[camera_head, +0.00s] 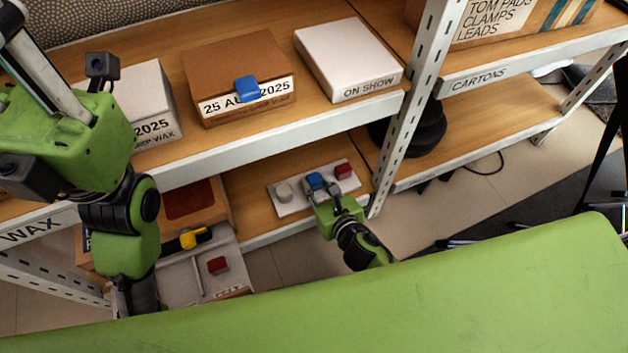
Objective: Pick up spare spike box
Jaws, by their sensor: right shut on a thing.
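My right gripper (319,192) is on the lower shelf, shut on a blue block-like handle (315,180). The handle stands at the middle of a flat white box or panel (296,204), between a pale round knob (284,191) and a red block (343,171). The white piece appears to rest on the shelf; I cannot tell whether it is lifted. I see no label reading spike, so I cannot tell whether this is the spare spike box.
The upper shelf (240,163) overhangs the lower one and holds a grey-white box (146,95), a brown box with a blue tab (235,60) and a white box (347,57). A steel post (408,110) stands right of my right gripper. A light tray (235,275) lies lower left.

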